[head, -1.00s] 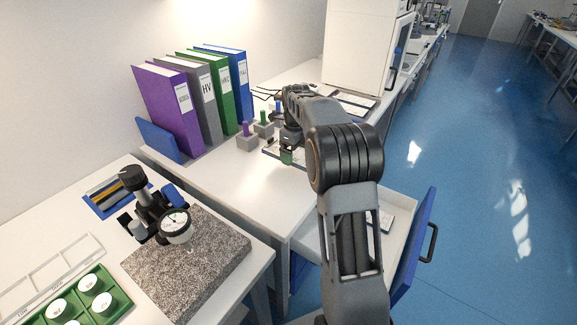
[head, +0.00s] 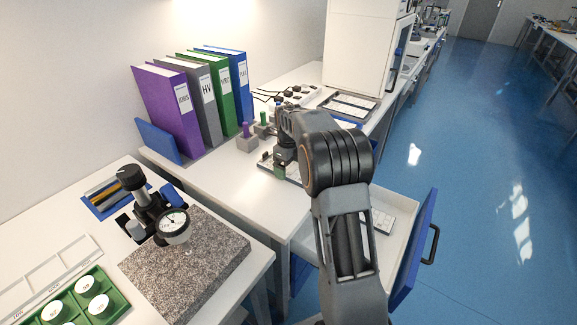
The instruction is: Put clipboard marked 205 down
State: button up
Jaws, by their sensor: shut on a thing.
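My gripper (head: 284,163) is over the middle table, largely hidden by my own arm. It is shut on the clipboard (head: 265,160), of which only a pale, dark-edged part shows beside and below the gripper. A small green part shows at the gripper's tip. The clipboard is at or just above the white tabletop (head: 240,190); I cannot tell whether it touches. Its number cannot be read.
Purple, grey, green and blue binders (head: 208,92) stand along the wall. Small grey blocks with coloured knobs (head: 247,142) stand just left of the clipboard. An open drawer with a blue front (head: 414,250) juts out at right. The table's near part is clear.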

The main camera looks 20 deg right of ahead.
jog(key=o, duration=0.8)
jog(key=shift+f, duration=0.1)
notch_tip(320, 180, up, 11)
jog(key=p, duration=0.2)
jog(key=s+a+r+n+t, duration=0.1)
jog(key=s+a+r+n, duration=0.25)
jog(key=s+n, duration=0.4)
jog(key=s+a+f+n, duration=0.2)
jog(key=s+n, duration=0.4)
jog(key=n, duration=0.1)
jog(key=s+a+f+n+t, duration=0.1)
jog(key=s+a+f+n, duration=0.1)
jog(key=s+n, duration=0.4)
jog(key=s+a+f+n+t, duration=0.1)
jog(key=s+f+n, duration=0.2)
jog(key=s+n, duration=0.4)
jog(key=shift+a+f+n, duration=0.35)
jog(key=shift+a+n, duration=0.05)
jog(key=shift+n, duration=0.45)
jog(key=shift+r+p, duration=0.1)
jog(key=shift+p, duration=0.2)
